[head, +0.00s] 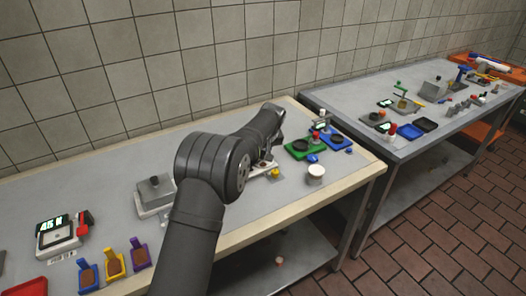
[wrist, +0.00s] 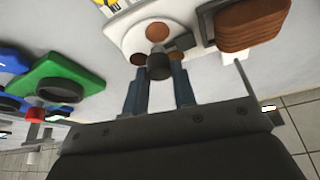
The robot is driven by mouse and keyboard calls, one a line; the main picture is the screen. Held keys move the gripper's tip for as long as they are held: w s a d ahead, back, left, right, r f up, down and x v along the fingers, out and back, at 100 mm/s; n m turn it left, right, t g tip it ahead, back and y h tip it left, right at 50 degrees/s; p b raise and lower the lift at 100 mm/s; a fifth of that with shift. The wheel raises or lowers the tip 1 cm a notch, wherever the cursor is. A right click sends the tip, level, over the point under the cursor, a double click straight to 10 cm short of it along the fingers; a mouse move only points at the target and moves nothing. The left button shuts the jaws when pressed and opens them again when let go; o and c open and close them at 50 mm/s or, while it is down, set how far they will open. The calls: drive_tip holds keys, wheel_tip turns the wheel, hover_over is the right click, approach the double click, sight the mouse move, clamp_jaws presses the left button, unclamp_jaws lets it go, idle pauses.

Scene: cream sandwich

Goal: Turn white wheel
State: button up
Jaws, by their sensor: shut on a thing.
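The white wheel (wrist: 135,38) lies at the top middle of the wrist view, a round white plate with brown round patches and a dark grey knob (wrist: 158,66) standing up from it. My gripper (wrist: 158,76) has its two blue-grey fingers on either side of this knob and is shut on it. In the head view my arm covers most of the wheel and the gripper; only a bit of the white device (head: 262,168) shows beside the arm.
A brown ridged block (wrist: 252,25) in a dark holder sits right of the wheel. A green tray (wrist: 65,78) lies to the left. In the head view a white cup (head: 316,174) and a small yellow piece (head: 275,173) stand near the table's front edge (head: 340,192).

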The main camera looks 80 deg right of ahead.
drive_tip(key=shift+m, duration=0.4)
drive_tip(key=m+g, duration=0.1)
drive_tip(key=m, duration=0.1)
drive_tip(key=m+g, duration=0.1)
drive_tip(key=m, duration=0.2)
drive_tip(key=shift+w+h, duration=0.2)
drive_tip(key=shift+h, duration=0.1)
drive_tip(key=m+g, duration=0.1)
drive_tip(key=m, duration=0.2)
drive_tip(key=m+g, duration=0.1)
drive_tip(key=m, duration=0.2)
drive_tip(key=shift+w+m+g, duration=0.15)
drive_tip(key=shift+m+g, duration=0.25)
drive_tip(key=o, duration=1)
drive_tip(key=shift+r, duration=0.1)
